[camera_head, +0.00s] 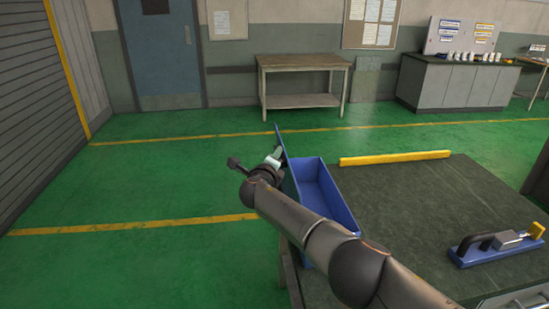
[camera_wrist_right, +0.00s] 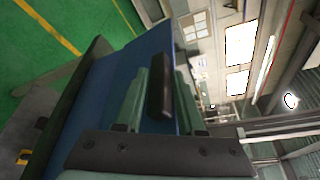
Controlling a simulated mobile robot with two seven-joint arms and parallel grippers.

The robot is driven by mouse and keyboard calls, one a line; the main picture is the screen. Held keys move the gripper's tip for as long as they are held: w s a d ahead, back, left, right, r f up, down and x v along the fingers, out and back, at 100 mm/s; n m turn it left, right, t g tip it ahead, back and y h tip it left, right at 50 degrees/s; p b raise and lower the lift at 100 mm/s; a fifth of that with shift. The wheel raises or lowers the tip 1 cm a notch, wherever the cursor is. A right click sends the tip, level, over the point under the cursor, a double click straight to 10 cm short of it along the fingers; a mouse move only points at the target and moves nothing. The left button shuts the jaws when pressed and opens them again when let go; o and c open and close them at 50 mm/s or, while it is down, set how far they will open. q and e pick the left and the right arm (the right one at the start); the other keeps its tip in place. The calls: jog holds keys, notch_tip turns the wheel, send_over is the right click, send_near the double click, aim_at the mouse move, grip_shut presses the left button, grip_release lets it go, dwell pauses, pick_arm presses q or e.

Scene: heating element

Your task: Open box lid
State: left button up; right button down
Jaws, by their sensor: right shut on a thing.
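The blue box (camera_head: 325,190) stands at the left edge of the dark table, its inside showing and looking empty. Its blue lid (camera_head: 281,146) stands up steeply along the box's left side. My right arm reaches across the front of the box, hiding part of it. My right gripper (camera_head: 273,158) is at the lid. In the right wrist view the gripper (camera_wrist_right: 158,98) has its two fingers on either side of the lid's dark handle (camera_wrist_right: 161,86), shut on it. The blue lid panel (camera_wrist_right: 98,88) lies behind the fingers there. My left gripper is not in view.
The dark table top (camera_head: 410,205) is mostly clear. A yellow bar (camera_head: 395,158) lies at its back edge, and a blue fixture with a black handle (camera_head: 497,244) sits at the right. Open green floor (camera_head: 150,190) lies left of the table. A workbench (camera_head: 303,63) stands far back.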

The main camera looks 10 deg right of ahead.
jog(key=shift+s+d+f, duration=0.15)
jog(key=shift+d+f, duration=0.25)
jog(key=shift+f, duration=0.4)
jog(key=c, duration=0.6)
grip_release()
jog(key=shift+c, duration=0.2)
jog(key=p+v, duration=0.4)
jog(key=v, duration=0.8)
jog(key=shift+a+r, duration=0.25)
jog(key=shift+r, duration=0.15)
jog(key=shift+s, duration=0.1)
